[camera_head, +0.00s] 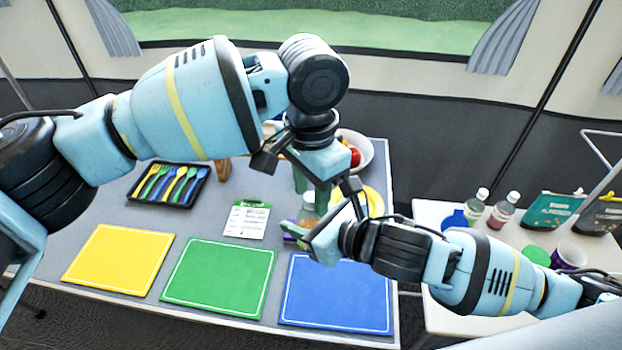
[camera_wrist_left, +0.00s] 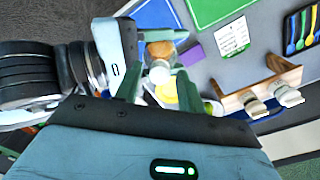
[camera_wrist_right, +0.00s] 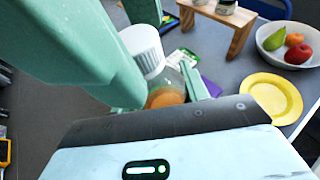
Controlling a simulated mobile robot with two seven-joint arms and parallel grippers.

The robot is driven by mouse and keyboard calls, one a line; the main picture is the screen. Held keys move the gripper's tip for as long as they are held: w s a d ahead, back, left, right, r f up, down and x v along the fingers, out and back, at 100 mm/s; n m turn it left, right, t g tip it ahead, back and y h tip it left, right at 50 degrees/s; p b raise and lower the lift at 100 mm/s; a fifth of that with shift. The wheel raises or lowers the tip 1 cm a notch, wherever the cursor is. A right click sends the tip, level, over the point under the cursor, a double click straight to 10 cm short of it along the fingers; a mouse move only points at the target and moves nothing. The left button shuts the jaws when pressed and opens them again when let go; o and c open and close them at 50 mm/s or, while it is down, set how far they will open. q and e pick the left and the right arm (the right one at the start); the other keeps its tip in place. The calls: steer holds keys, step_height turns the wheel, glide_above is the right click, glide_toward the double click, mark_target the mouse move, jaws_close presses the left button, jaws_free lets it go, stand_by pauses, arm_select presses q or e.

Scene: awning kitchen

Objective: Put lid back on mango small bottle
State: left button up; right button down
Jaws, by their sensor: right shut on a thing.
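The small bottle (camera_head: 307,212) with orange contents stands upright near the front middle of the table, partly hidden by my arms. My right gripper (camera_head: 312,238) is shut on its body, and the orange part (camera_wrist_right: 165,97) shows between its fingers in the right wrist view. A white ribbed lid (camera_wrist_right: 143,45) is at the bottle's top; I cannot tell whether it is fully seated. My left gripper (camera_head: 318,190) is above the bottle, its fingers apart around the lid, with gaps beside it in the left wrist view (camera_wrist_left: 160,88).
Yellow (camera_head: 118,260), green (camera_head: 218,277) and blue (camera_head: 335,293) boards lie along the front edge. A cutlery tray (camera_head: 168,183), a card (camera_head: 247,220), a yellow plate (camera_wrist_right: 272,98), a fruit bowl (camera_wrist_right: 290,45) and a wooden stand (camera_wrist_right: 235,25) surround the bottle. The two arms are close together.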

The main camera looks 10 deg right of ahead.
arm_select(q)
jaws_close()
stand_by(0.3)
steer(key=shift+o, duration=0.7)
jaws_free()
step_height(320, 180, up, 12)
stand_by(0.6)
